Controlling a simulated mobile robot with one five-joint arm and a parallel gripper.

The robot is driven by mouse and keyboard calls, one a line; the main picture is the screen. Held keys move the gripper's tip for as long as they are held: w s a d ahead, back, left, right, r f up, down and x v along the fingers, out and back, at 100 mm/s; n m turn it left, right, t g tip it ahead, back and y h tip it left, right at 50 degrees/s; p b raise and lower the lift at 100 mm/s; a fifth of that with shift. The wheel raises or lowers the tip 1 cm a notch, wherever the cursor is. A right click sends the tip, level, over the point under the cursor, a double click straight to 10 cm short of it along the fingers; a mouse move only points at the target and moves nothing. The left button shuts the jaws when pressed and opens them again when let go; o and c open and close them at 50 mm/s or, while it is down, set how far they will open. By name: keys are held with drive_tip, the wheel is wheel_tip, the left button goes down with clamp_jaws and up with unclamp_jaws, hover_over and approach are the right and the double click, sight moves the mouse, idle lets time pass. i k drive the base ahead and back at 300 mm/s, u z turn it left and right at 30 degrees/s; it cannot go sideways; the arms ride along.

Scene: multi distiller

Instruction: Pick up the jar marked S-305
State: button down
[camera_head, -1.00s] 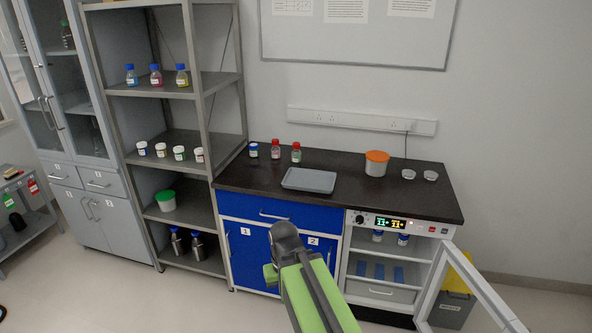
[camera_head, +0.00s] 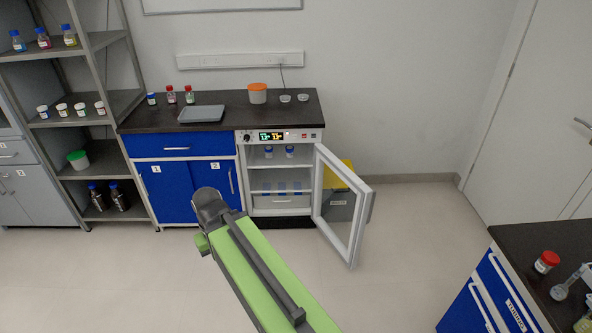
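Several small jars stand about, and I cannot read S-305 on any of them. Two small blue-capped jars, a left one (camera_head: 268,152) and a right one (camera_head: 290,151), stand on the upper shelf inside the open incubator (camera_head: 283,188). Several small white jars (camera_head: 62,109) stand on the grey rack at left. A blue-capped jar (camera_head: 151,99) stands on the dark bench beside two red-capped bottles (camera_head: 180,95). My green arm reaches up from the bottom, its dark end (camera_head: 208,205) in front of the blue cabinet. Its fingers cannot be made out, and no held thing shows.
The glass door (camera_head: 342,205) stands open to the right, in front of a grey bin with yellow (camera_head: 340,196). A second dark bench (camera_head: 540,262) at lower right holds a red-capped jar (camera_head: 547,261) and glassware. The floor between is clear.

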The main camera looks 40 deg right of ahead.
sight(268, 150)
drive_tip(key=u, duration=0.1)
drive_tip(key=k, duration=0.4)
drive_tip(key=z, duration=1.7)
drive_tip(key=i, duration=1.6)
drive_tip(key=u, duration=0.95)
drive_tip(key=k, duration=0.7)
drive_tip(key=i, duration=0.65)
